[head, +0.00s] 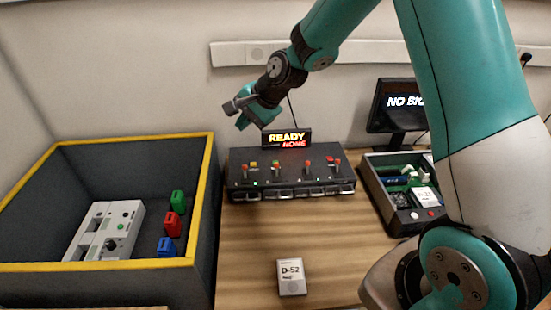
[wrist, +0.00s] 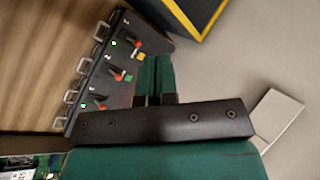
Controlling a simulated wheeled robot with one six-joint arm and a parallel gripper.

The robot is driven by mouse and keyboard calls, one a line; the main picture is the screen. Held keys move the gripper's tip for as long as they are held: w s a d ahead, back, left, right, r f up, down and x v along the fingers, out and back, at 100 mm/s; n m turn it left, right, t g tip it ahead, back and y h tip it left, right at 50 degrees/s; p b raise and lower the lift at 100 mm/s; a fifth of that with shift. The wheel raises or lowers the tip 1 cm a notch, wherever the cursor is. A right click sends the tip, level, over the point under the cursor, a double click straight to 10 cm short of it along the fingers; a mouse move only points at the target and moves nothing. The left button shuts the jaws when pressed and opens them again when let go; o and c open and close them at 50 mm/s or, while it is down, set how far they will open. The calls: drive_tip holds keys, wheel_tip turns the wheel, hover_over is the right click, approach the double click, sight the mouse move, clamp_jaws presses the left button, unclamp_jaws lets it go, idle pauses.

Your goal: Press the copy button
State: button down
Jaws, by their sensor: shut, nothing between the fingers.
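A black device box (head: 290,183) stands on the wooden table against the wall, with a row of red-tipped levers, small coloured buttons and silver handles along its front. Its display (head: 287,139) reads "READY" in yellow and "NONE" in red. I cannot tell which button is the copy button; no such label is legible. In the wrist view the box (wrist: 100,75) shows numbered positions, green lights, and a yellow button (wrist: 139,57) and a green button (wrist: 127,77). My gripper (head: 241,122) is shut and empty, above the box's back left; its green fingers (wrist: 156,60) lie together.
A dark bin with yellow rim (head: 207,190) stands at left, holding a grey unit (head: 124,218) and red, green and blue pieces. An open case (head: 378,205) and monitor (head: 392,103) are at right. A "D-52" card (head: 291,288) lies in front; wood around it is clear.

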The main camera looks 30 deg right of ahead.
drive_tip(key=w+d+f+m+t+h+p, duration=0.2)
drive_tip(key=w+d+f+m+t, duration=0.1)
drive_tip(key=w+d+f+m, duration=0.7)
drive_tip(key=d+f+m, duration=0.1)
drive_tip(key=d+f, duration=0.2)
drive_tip(key=d, duration=0.1)
drive_tip(key=shift+f+m, duration=0.3)
drive_tip(key=shift+a, duration=0.1)
drive_tip(key=shift+f+b, duration=2.9)
drive_tip(key=shift+f, duration=1.5)
drive_tip(key=shift+f+b, duration=0.4)
